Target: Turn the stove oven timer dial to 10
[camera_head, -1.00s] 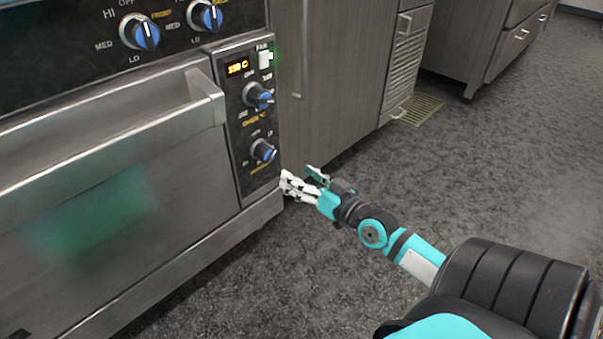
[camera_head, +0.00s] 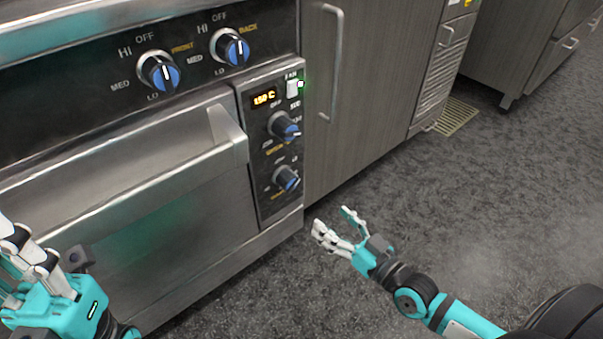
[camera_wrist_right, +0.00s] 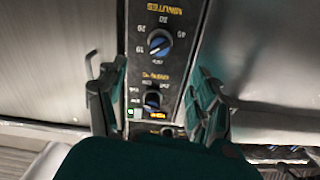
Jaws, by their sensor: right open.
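The timer dial (camera_head: 286,178) is the lower blue-and-black knob on the oven's right control panel. In the right wrist view, the timer dial (camera_wrist_right: 160,43) appears upside down under the word MINUTES, with numbers around it. Its exact setting is hard to read. My right gripper (camera_head: 333,222) is open and empty, apart from the panel, to its lower right. In the right wrist view, its fingers (camera_wrist_right: 152,95) stand wide apart, with the timer dial beyond them. My left gripper (camera_head: 25,255) is at the lower left in front of the oven door; its opening is unclear.
The temperature dial (camera_head: 283,126) sits above the timer dial, below a lit display (camera_head: 264,98) and a switch (camera_head: 292,88). The oven handle (camera_head: 150,188) juts out left of the panel. Cabinets (camera_head: 375,75) stand to the right. The floor (camera_head: 480,200) is clear.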

